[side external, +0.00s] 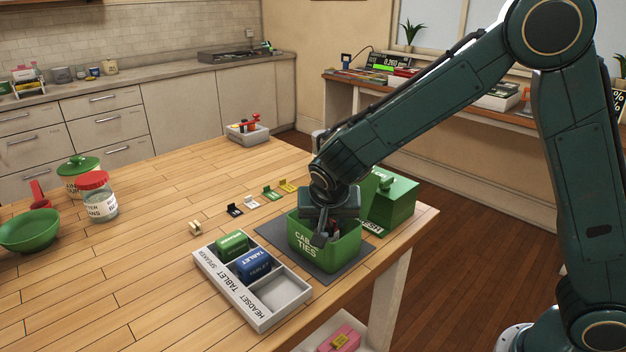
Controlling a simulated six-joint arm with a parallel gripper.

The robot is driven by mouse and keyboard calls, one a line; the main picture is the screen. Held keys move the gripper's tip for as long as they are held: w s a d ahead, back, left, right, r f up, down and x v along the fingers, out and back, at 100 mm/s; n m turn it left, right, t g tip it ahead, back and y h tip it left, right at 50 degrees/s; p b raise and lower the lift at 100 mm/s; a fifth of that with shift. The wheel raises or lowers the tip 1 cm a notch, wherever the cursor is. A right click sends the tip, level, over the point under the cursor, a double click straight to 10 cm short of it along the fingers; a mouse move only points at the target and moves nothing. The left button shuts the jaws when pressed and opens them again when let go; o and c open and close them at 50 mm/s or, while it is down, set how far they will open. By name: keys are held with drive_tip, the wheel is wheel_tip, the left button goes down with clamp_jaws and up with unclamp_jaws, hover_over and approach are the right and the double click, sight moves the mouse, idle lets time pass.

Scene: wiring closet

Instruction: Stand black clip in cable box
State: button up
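The black clip (235,210) stands on the wooden table, in a slanting row with other small clips. The green box (341,251) has white lettering of which "CAB" and "TIES" can be read; it sits on a dark grey mat (271,232). My gripper (325,235) points down at the box's opening, with its fingers at or just inside the near rim. The black clip is apart from it, to the left. The fingers and the box's inside are partly hidden, so I cannot tell whether the gripper holds anything.
White (251,202), green (272,192), yellow (288,186) and beige (195,227) clips share the row. A green lidded box (395,202) stands behind right. Jars and a green bowl (30,231) stand left.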

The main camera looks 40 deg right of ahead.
drive_tip(key=v, duration=1.1)
drive_tip(key=shift+r, duration=0.25)
drive_tip(key=s+d+r+n+y, duration=0.3)
drive_tip(key=s+d+r+n, duration=0.15)
drive_tip(key=s+d, duration=0.5)
drive_tip(key=s+n+t+y, duration=0.1)
drive_tip(key=s+n, duration=0.3)
drive_tip(key=s, duration=0.9)
drive_tip(key=shift+a+y, duration=0.25)
drive_tip(key=shift+y, duration=0.05)
